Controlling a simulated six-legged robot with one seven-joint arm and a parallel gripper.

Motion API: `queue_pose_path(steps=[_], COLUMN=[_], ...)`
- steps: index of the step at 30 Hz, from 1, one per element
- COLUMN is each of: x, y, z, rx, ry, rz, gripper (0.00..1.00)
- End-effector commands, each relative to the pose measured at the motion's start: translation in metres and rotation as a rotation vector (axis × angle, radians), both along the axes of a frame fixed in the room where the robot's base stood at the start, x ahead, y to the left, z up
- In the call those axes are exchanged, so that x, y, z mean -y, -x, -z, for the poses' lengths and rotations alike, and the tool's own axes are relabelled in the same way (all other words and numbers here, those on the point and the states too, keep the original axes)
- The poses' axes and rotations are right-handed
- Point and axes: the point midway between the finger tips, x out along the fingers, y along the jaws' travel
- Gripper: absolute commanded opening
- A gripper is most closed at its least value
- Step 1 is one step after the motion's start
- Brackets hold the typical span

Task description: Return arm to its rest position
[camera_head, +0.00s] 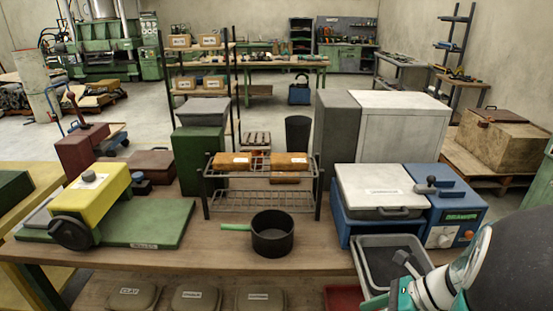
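My gripper (403,264) is at the lower right of the head view, at the end of my white and teal arm. It appears over or just in front of a grey tray (430,249). It is small and partly hidden by my own arm, so I cannot tell whether its fingers are open or shut. I see nothing clearly held in it.
The wooden bench (180,254) carries a yellow roller machine (97,195) on a green board (160,224), a wire rack (262,201) with orange-brown blocks (232,161), a black pot (272,236) and a blue machine (458,215). Labelled containers (195,298) sit below.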

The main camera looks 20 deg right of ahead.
Motion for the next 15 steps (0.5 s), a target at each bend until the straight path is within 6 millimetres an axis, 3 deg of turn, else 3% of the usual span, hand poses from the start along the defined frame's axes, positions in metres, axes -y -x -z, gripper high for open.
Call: queue_pose_path(steps=[1,6,15], x=[-0.017,-0.059,-0.116], y=[-0.003,-0.005,-0.004], z=[-0.010,-0.033,-0.083], rx=[0.054,0.248,0.646], ry=[0.097,0.416,0.951], rz=[-0.139,-0.619,-1.465], gripper=[0.36,0.36,0.36])
